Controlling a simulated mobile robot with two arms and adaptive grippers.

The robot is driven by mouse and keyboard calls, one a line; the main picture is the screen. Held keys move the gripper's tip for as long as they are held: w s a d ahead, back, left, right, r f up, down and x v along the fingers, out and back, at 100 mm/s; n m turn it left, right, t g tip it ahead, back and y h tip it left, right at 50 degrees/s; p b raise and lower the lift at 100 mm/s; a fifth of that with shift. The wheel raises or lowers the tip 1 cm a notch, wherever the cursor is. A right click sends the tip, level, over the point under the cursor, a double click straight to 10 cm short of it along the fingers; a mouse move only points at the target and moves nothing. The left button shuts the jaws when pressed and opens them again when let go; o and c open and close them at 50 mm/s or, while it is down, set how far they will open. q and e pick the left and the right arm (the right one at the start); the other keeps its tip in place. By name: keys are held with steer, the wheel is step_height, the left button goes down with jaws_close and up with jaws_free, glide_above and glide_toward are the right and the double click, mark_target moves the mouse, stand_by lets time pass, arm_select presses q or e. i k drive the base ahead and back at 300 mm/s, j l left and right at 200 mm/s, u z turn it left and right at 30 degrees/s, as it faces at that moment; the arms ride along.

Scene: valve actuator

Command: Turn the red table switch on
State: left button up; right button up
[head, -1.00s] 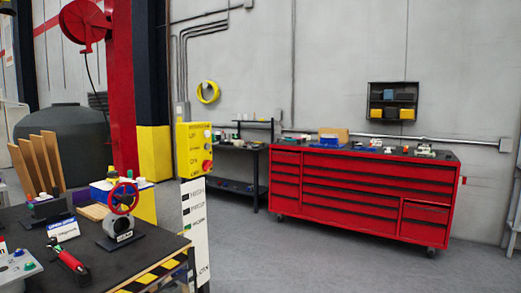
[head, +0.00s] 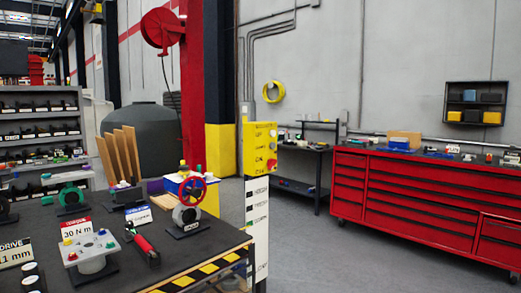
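A dark work table (head: 210,250) fills the lower left of the head view. A grey control box (head: 90,250) with small red, green and blue knobs stands near its front. A red-handled tool (head: 142,241) lies beside the box. A dark block (head: 122,195) with small coloured knobs on top sits farther back. A red handwheel (head: 192,190) stands on a grey valve body on the right side. I cannot tell for sure which part is the red switch, or its setting. Neither of my grippers is in view.
A yellow control panel (head: 260,148) on a white post stands just past the table's striped right edge. A red tool cabinet (head: 400,198) is at the right. Shelves (head: 40,130) stand at the far left. Grey floor (head: 320,250) is clear between table and cabinet.

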mark_target(271, 163)
steer(key=i+l+u, duration=0.15)
steer(key=i, duration=0.25)
steer(key=i+l+u, duration=0.15)
steer(key=i+l, duration=0.2)
